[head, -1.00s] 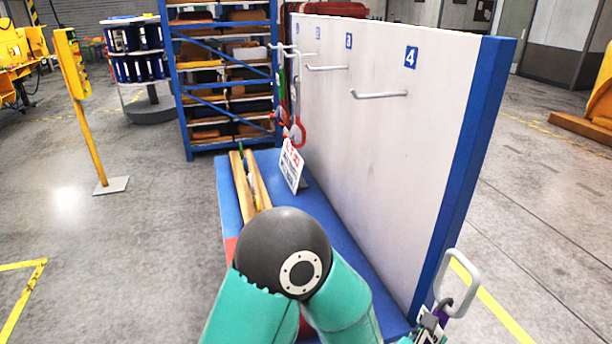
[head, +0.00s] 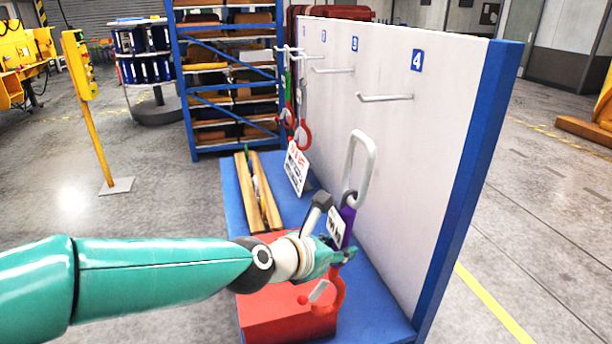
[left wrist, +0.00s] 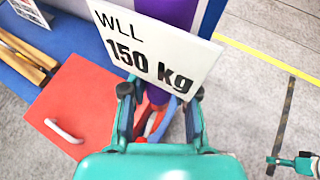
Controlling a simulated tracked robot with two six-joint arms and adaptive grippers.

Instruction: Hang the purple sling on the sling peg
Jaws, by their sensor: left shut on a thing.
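The purple sling (head: 348,217) hangs upright in front of the white peg board, with a long pale metal ring (head: 371,165) at its top and a red hook (head: 337,292) below. My left gripper (head: 343,257) is shut on the sling below its white tag. In the left wrist view the tag (left wrist: 158,50) reads WLL 150 kg and hides part of the purple webbing (left wrist: 160,95). The peg under number 4 (head: 385,98) is bare, above and slightly right of the ring. A teal gripper, apparently my right one (left wrist: 295,163), shows at the lower right; its jaws are unclear.
The white board (head: 430,150) has a blue end post (head: 470,170). Peg 3 (head: 333,71) is bare; farther pegs hold slings with red hooks (head: 303,135). A red box (head: 275,315), wooden beams (head: 250,190) and a sign (head: 297,168) are on the blue base (head: 375,310).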

